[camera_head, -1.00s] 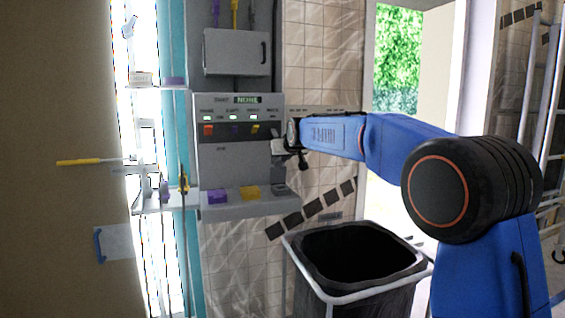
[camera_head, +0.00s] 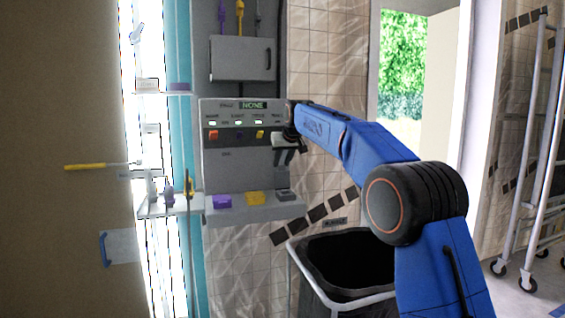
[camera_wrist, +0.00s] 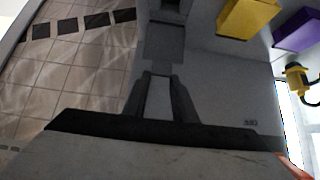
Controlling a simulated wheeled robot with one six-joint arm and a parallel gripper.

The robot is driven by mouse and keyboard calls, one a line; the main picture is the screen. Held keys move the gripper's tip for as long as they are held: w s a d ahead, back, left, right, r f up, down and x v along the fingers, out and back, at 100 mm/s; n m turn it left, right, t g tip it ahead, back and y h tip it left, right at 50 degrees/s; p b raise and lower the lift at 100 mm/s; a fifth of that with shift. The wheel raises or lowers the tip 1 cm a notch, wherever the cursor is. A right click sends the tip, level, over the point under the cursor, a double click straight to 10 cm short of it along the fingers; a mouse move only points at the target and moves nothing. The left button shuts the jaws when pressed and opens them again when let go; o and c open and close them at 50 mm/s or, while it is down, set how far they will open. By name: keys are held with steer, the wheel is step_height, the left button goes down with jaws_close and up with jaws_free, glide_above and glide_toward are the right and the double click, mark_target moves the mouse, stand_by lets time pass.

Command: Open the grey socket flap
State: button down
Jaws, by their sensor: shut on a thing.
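My gripper (camera_wrist: 158,82) is shut on a narrow light grey piece (camera_wrist: 158,100), which I take to be the grey socket flap, though its outline is mostly hidden. In the head view my gripper (camera_head: 287,154) is at the right side of the grey panel (camera_head: 230,172), in line with the row of coloured parts. It stands above the grey block (camera_head: 286,195) on the panel's ledge. In the wrist view a darker grey square (camera_wrist: 163,42) shows on the panel beyond the fingertips.
A purple block (camera_head: 222,202) and a yellow block (camera_head: 255,198) sit on the ledge. A grey cabinet (camera_head: 240,60) hangs above the panel. A black bin (camera_head: 345,262) with a pale rim stands below my arm. A shelf (camera_head: 160,207) is at the left.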

steer(key=shift+w+d, duration=0.1)
steer(key=shift+w, duration=0.05)
steer(key=c, duration=1.4)
jaws_free()
steer(key=shift+c, duration=0.2)
steer(key=shift+s+r, duration=0.25)
steer(key=shift+s, duration=0.05)
steer(key=v, duration=1.6)
steer(key=shift+s+d+r, duration=0.15)
steer(key=shift+s, duration=0.05)
